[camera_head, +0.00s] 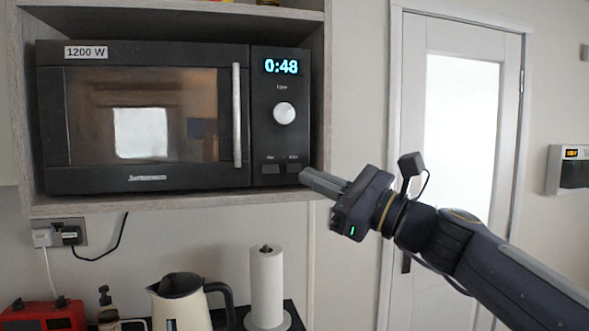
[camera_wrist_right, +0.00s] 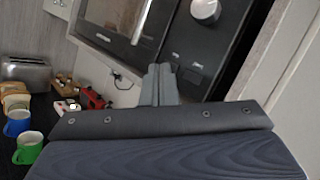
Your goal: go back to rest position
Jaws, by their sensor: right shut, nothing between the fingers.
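My right gripper (camera_head: 322,183) is shut and empty. Its fingertips are in front of the lower right corner of the microwave (camera_head: 150,120), near its two buttons; whether they touch cannot be told. In the right wrist view, the closed fingers (camera_wrist_right: 159,85) point at the microwave's front panel (camera_wrist_right: 200,50). The microwave door is closed and its display reads 0:48. My left gripper is not in view.
Below the microwave's shelf (camera_head: 180,206) stand a kettle (camera_head: 181,303), a paper towel roll (camera_head: 266,285) and a red appliance (camera_head: 42,315). A white door (camera_head: 455,150) is at the right. The right wrist view shows several mugs (camera_wrist_right: 18,122) and a toaster (camera_wrist_right: 26,72).

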